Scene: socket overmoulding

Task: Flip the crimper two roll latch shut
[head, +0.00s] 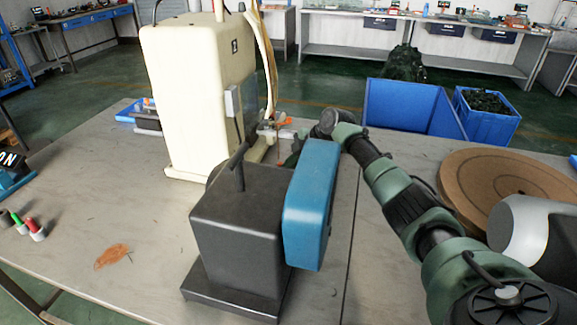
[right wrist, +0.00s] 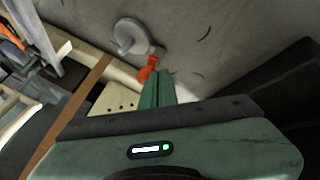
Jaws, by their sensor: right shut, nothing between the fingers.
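The cream machine (head: 190,95) with a small numbered label, which I take to be crimper two, stands at the back of the table. A small orange part (head: 285,122) shows at its right side. In the right wrist view an orange lever (right wrist: 148,69), likely the roll latch, sits beside a grey round knob or roll end (right wrist: 130,36). My right gripper (right wrist: 158,76) is shut and empty, its fingertips right by the orange lever; I cannot tell whether they touch. In the head view the blue-covered machine largely hides this gripper. My left gripper is not in view.
A dark grey machine (head: 235,225) with a blue cover (head: 312,205) stands in front of the crimper, close to my right arm. A round brown disc (head: 510,175) lies at right. Blue bins (head: 405,108) stand behind.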

